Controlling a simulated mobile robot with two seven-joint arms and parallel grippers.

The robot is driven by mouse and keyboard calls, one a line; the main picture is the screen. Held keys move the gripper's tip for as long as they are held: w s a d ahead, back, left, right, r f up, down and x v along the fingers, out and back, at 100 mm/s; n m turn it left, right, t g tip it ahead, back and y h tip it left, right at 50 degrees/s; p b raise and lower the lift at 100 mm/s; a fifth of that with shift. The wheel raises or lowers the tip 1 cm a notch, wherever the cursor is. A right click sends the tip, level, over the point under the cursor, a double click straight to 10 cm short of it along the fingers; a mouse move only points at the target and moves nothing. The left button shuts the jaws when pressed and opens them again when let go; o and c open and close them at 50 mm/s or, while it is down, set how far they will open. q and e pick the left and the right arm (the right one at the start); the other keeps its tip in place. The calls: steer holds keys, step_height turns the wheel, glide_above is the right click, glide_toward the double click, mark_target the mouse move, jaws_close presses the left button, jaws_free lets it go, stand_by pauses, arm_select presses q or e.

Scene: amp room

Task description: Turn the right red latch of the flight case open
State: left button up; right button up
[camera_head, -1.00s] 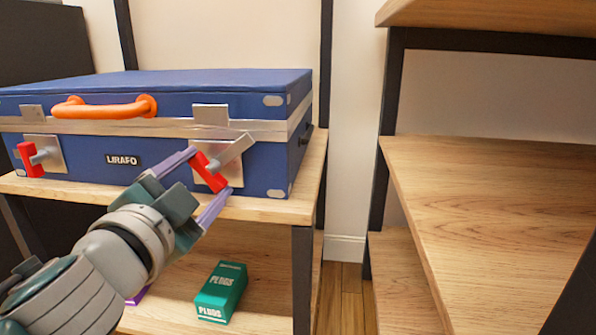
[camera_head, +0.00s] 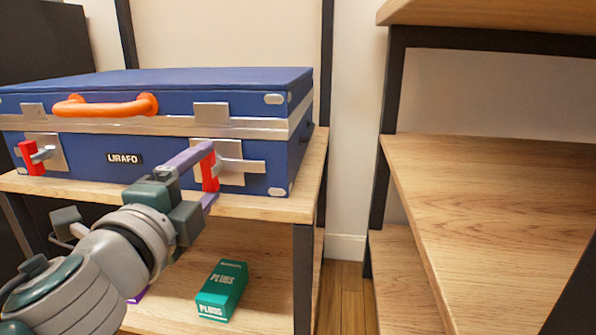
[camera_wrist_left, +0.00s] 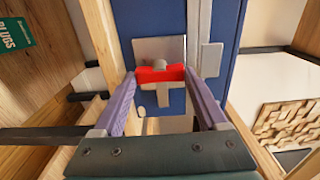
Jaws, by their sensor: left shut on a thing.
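The blue flight case (camera_head: 80,160) is closed on a wooden shelf. Its right red latch (camera_head: 210,170) has a nearly upright red grip, with a silver bar pointing right across its metal plate. My left gripper (camera_head: 211,173) is shut on this grip, one finger at its top and one at its bottom. In the left wrist view the red grip (camera_wrist_left: 160,74) spans between the two purple fingers. The left red latch (camera_head: 31,158) also has an upright grip and stands apart from my gripper. My right gripper is not in view.
An orange handle (camera_head: 105,106) sticks out from the case front between the latches. A green PLUGS box (camera_head: 222,290) stands on the lower shelf (camera_head: 265,265). Another wooden shelf unit (camera_head: 490,190) stands to the right, with a gap between.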

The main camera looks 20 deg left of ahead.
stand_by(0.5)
arm_select(q)
steer(key=o, duration=1.3)
steer(key=shift+s, duration=0.1)
steer(key=b+v, duration=0.1)
steer(key=v, duration=0.8)
steer(key=shift+s+d+b, duration=0.15)
steer(key=shift+s+b, duration=0.2)
steer(key=shift+r, duration=0.1)
